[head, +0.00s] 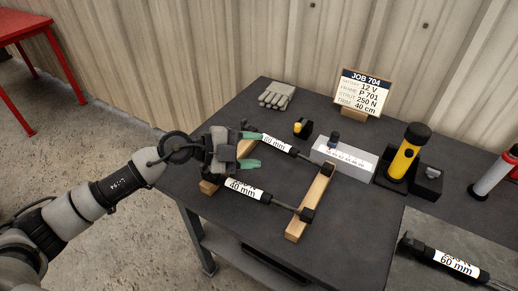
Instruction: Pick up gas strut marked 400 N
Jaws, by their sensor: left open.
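Two gas struts lie across two wooden rails on the dark table. The far strut (293,149) has a white label ending in "60 mm", its upper line hidden by my gripper. The near strut (258,194) has a label reading "40 mm"; its force line is partly covered and I cannot read it. A third strut (456,262) lies at the lower right, labelled "60 mm", its force line unclear. I cannot tell which is marked 400 N. My left gripper (251,150), with green fingertips, is open above the left ends of the two struts. My right gripper is not in view.
A white box (343,157), a yellow-black flashlight (405,155) and gloves (277,95) stand behind the struts. The right wooden rail (309,204) supports the rod ends. A red table (25,25) is at far left.

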